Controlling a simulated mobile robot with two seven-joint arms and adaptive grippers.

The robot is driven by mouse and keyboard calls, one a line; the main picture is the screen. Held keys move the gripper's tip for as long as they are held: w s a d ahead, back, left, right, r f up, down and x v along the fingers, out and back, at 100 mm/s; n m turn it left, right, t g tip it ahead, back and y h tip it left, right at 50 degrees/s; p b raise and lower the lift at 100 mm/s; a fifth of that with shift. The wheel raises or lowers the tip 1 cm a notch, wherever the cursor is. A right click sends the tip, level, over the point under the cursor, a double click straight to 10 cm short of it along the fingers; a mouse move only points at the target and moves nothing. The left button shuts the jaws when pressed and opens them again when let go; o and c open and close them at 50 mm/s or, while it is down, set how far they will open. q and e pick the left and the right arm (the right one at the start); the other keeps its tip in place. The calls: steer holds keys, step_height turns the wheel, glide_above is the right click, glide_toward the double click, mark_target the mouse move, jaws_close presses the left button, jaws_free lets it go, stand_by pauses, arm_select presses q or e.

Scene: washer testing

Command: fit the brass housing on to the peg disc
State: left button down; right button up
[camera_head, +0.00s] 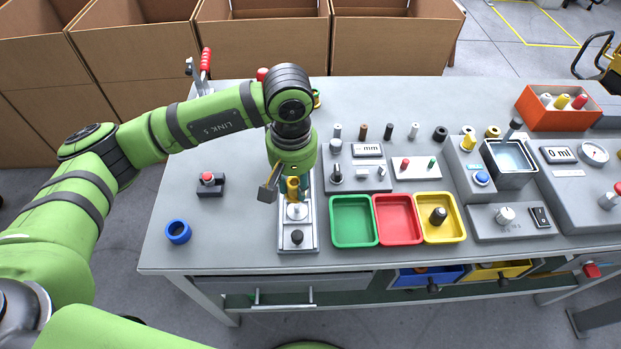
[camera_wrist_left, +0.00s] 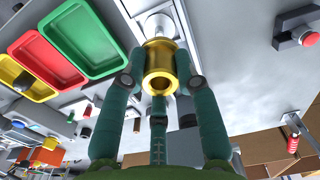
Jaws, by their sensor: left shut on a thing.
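The brass housing (camera_head: 292,185) is a short golden hollow cylinder. My left gripper (camera_head: 291,186) points down and is shut on it. In the left wrist view the teal fingers close around the housing (camera_wrist_left: 160,72), with its round opening facing the camera. The pale peg disc (camera_head: 297,211) lies on the metal fixture plate, just in front of the housing in the head view. In the left wrist view the disc (camera_wrist_left: 153,27) shows beyond the housing, partly hidden by it. I cannot tell whether the two touch. My right gripper is not in view.
A black knob (camera_head: 297,237) stands at the plate's front. Green (camera_head: 353,242), red (camera_head: 397,240) and yellow trays (camera_head: 455,231) sit to the right. A blue ring (camera_head: 178,232) and a red-button box (camera_head: 209,184) are to the left. The table's front left is mostly clear.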

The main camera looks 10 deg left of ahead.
mark_target(297, 206)
arm_select(q)
steer(key=shift+w+f+m, duration=0.1)
steer(key=shift+w+m, duration=0.1)
steer(key=shift+m, duration=0.2)
steer(key=shift+s+f+b, duration=0.15)
steer(key=shift+f+b, duration=0.25)
steer(key=shift+f, duration=0.45)
steer(key=shift+f+b, duration=0.35)
steer(key=shift+f, duration=0.85)
steer(key=shift+f, duration=0.2)
steer(key=shift+f+b, duration=1.1)
steer(key=shift+b, duration=0.35)
steer(key=c, duration=0.8)
jaws_free()
steer(key=shift+c, duration=0.2)
